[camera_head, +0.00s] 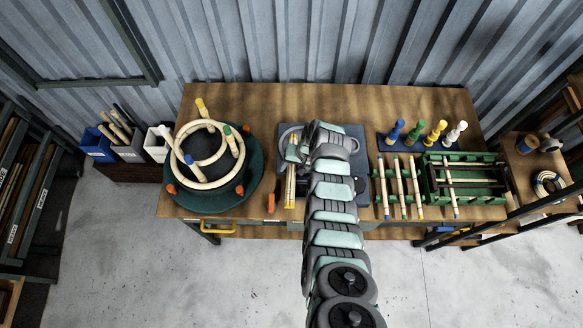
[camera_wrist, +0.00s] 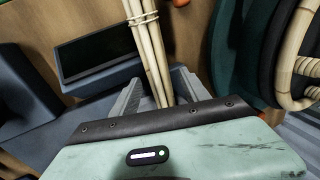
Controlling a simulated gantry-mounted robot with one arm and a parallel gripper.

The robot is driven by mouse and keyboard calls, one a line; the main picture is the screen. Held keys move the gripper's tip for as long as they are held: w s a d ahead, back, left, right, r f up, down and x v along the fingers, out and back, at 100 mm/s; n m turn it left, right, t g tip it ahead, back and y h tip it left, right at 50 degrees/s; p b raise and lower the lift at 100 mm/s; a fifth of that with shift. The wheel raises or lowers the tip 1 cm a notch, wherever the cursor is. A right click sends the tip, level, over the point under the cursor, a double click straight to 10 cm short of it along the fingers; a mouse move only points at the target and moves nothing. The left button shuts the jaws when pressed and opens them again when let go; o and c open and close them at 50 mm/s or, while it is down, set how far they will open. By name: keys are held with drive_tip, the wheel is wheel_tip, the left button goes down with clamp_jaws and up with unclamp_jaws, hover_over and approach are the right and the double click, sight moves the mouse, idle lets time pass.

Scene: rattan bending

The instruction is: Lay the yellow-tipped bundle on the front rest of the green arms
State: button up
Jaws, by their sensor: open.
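The yellow-tipped bundle (camera_head: 291,188) of pale rods lies front to back at the left side of a dark grey pad (camera_head: 318,128), close to my arm. In the wrist view the tied bundle (camera_wrist: 152,50) runs down between my gripper's (camera_wrist: 157,92) two grey fingers. The fingers are open, and I cannot tell whether either touches it. In the head view my gripper (camera_head: 291,145) is partly hidden by my wrist. The green arms (camera_head: 467,198) are at the right of the table, in a green frame with a pale rod (camera_head: 450,187) across it.
Several tipped rods (camera_head: 400,187) lie between my arm and the green frame. Coloured pegs (camera_head: 416,133) stand behind them. A round green stand with pale rings (camera_head: 213,200) fills the left. An orange piece (camera_head: 271,203) sits left of the bundle.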

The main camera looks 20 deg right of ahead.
drive_tip(key=shift+c, duration=0.5)
clamp_jaws()
